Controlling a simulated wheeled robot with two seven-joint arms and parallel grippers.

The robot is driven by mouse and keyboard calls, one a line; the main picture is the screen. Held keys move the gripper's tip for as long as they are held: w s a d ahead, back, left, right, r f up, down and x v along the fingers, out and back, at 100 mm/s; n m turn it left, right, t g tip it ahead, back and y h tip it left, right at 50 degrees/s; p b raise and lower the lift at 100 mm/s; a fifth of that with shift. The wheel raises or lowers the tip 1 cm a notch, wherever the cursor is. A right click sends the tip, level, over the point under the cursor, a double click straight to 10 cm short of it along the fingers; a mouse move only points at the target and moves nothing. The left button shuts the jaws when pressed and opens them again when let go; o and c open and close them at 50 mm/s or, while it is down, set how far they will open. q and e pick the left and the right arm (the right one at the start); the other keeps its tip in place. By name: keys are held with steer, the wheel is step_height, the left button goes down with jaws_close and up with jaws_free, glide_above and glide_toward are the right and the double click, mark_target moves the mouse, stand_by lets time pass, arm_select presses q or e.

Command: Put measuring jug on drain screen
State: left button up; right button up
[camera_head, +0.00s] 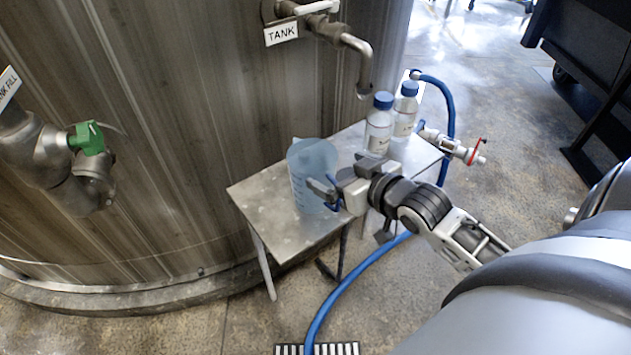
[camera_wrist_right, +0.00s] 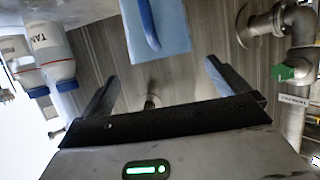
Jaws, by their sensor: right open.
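The measuring jug (camera_head: 311,162), translucent light blue, stands upright on a small metal table. My right gripper (camera_head: 328,195) is open at the jug's right front side, close to its blue handle. In the right wrist view, the jug (camera_wrist_right: 176,25) and its handle (camera_wrist_right: 148,22) show at the top, between and beyond the spread fingers (camera_wrist_right: 160,72). The fingers hold nothing. Whether a finger touches the jug I cannot tell. A black-and-white slatted grate (camera_head: 318,349), seemingly the drain screen, lies on the floor, cut by the bottom edge. My left gripper is out of view.
Two blue-capped bottles (camera_head: 380,130) stand behind the gripper on the metal table (camera_head: 262,196). A tank tap (camera_head: 357,50) hangs above. A blue hose (camera_head: 362,268) runs under the table and across the floor. A green-handled valve (camera_head: 88,138) is at left.

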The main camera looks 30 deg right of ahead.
steer(key=x, duration=0.7)
steer(key=shift+w, duration=0.2)
steer(key=c, duration=1.1)
